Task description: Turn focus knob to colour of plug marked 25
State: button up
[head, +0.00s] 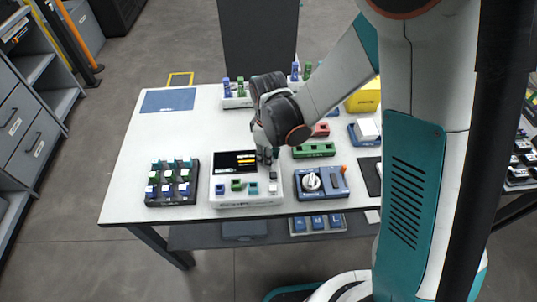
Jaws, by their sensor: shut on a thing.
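My gripper (267,157) points down over the right side of the white splicing unit (248,203), beside its dark screen (235,161). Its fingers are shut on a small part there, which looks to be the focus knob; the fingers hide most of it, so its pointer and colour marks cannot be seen. Blue, green and teal plugs (237,185) sit in a row along the unit's front. A black rack (151,200) on the left holds several blue, green, white and teal pieces. Marks such as 25 are too small to read.
A blue box with a white rotary dial (312,181) stands right of the unit. A green block (314,150) and a yellow box (364,97) lie behind. A blue mat (168,100) is at the back left. The white table (135,165) is clear around the left rack.

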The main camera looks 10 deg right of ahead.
jog(key=o, duration=0.8)
notch_tip(320, 180, up, 12)
dwell(0.4)
dwell(0.4)
